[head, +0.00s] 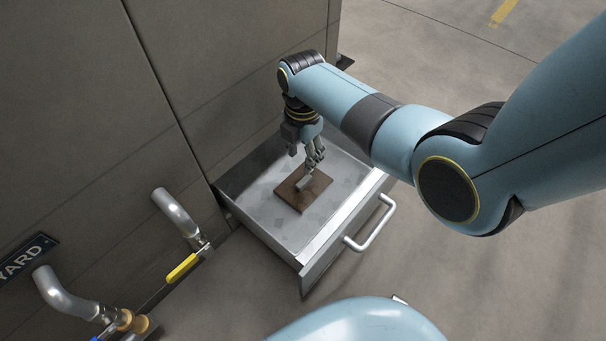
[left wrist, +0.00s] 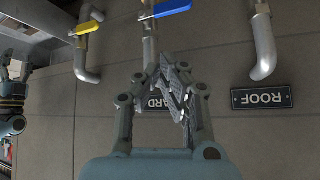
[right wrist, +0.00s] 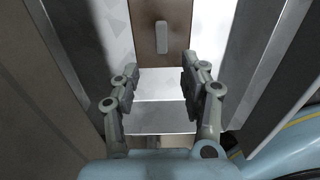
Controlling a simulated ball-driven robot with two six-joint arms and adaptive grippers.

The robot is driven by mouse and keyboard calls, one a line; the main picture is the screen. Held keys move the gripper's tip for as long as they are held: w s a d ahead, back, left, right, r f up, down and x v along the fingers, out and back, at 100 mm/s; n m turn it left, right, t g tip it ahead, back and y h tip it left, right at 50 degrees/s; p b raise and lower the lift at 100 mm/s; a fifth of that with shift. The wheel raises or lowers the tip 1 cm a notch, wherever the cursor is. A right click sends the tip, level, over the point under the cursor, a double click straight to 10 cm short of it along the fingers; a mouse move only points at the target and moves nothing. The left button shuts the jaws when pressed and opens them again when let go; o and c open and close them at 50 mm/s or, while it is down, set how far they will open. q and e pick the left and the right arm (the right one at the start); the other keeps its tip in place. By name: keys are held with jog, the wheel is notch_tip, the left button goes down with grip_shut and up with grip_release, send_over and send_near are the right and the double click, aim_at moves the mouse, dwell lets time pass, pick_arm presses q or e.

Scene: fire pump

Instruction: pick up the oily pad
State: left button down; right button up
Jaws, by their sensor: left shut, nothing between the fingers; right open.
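The oily pad (head: 290,197) is a flat brown square lying in the open drawer (head: 262,217). A small grey bar (head: 304,183) stands up from its middle. In the right wrist view the pad (right wrist: 147,20) and its bar (right wrist: 162,38) are at the top. My right gripper (head: 314,160) points down over the drawer, close to the bar. Its fingers (right wrist: 160,85) are apart with nothing between them. My left gripper (left wrist: 172,85) is shut and empty in front of the panel wall, shown only in the left wrist view.
The drawer has a front handle (head: 371,224) and raised side walls around the pad. Left of it, metal pipes (head: 176,212) with a yellow lever (head: 182,268) stick out from the cabinet. A blue lever (left wrist: 172,9) and a ROOF sign (left wrist: 262,97) are near my left gripper.

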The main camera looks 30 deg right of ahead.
aim_at(304, 180)
notch_tip(304, 180, down, 3)
jog(key=shift+s+f+b, duration=0.1)
jog(key=shift+f+b, duration=0.05)
jog(key=shift+b, duration=0.7)
jog(key=shift+f+b, duration=0.4)
jog(key=shift+f, duration=0.3)
jog(key=shift+d+f+b, duration=0.1)
jog(key=shift+f+b, duration=0.6)
jog(key=shift+b, duration=0.1)
pick_arm(q)
jog(key=w+d+r+m+t+h+b, duration=0.1)
jog(key=w+d+r+m+t+h, duration=0.1)
jog(key=w+r+t, duration=0.75)
pick_arm(e)
jog(key=shift+f, duration=0.6)
jog(key=shift+f+b, duration=1.15)
jog(key=shift+f, duration=0.1)
pick_arm(q)
notch_tip(304, 180, up, 16)
jog(key=d+m+t+h, duration=0.1)
jog(key=m+t+h, duration=0.1)
jog(key=t+h, duration=0.2)
jog(key=t, duration=0.3)
jog(key=shift+s+d+r, duration=0.15)
jog(key=shift+s+d, duration=0.2)
jog(key=shift+t, duration=0.25)
pick_arm(e)
jog(key=shift+c, duration=0.4)
